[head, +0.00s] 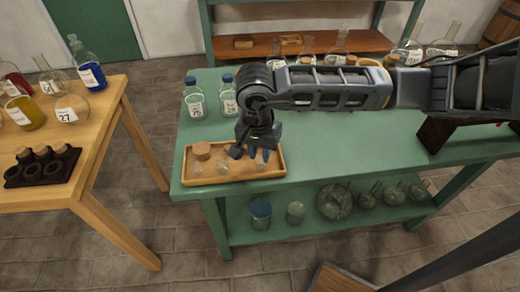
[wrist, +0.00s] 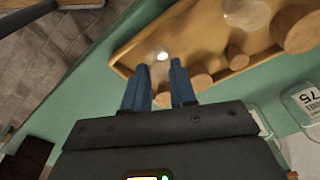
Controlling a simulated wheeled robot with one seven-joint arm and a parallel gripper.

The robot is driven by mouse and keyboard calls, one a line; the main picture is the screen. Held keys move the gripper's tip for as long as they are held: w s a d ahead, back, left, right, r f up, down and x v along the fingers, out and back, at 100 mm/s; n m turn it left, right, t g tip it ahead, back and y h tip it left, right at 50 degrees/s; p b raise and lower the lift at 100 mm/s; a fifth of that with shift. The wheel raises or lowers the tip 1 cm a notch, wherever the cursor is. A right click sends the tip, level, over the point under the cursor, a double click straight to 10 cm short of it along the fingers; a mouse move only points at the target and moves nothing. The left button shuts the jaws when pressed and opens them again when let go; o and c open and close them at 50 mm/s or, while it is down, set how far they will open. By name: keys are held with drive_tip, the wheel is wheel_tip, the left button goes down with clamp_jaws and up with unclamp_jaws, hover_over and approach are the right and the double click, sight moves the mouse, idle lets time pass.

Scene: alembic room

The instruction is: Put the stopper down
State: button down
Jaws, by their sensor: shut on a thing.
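My gripper (head: 261,155) points down over the right end of a wooden tray (head: 235,178) on the green table. In the wrist view, its two blue fingers (wrist: 159,76) are slightly apart, shut on a stopper. A clear, glassy shape (wrist: 158,57) with a bright highlight shows at the fingertips. The stopper's outline is hard to make out, and I cannot tell whether it touches the tray floor. A cork (wrist: 198,82) shows just behind the right finger.
The tray also holds a larger cork (head: 202,150) and small clear pieces (head: 222,168) at its left. Labelled bottles (head: 195,100) stand behind it. The green table (head: 340,150) is clear to the right. A wooden table (head: 105,105) with flasks stands left, across a gap.

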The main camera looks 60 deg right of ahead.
drive_tip(key=shift+f, duration=0.15)
drive_tip(key=c, duration=0.9)
unclamp_jaws()
drive_tip(key=shift+r, duration=0.35)
drive_tip(key=r, duration=0.4)
drive_tip(key=a+r, duration=0.1)
drive_tip(key=r, duration=0.2)
drive_tip(key=r+b, duration=0.1)
drive_tip(key=r, duration=0.3)
drive_tip(key=shift+s+a+r, duration=0.1)
drive_tip(key=shift+a+r, duration=0.15)
drive_tip(key=shift+r, duration=0.05)
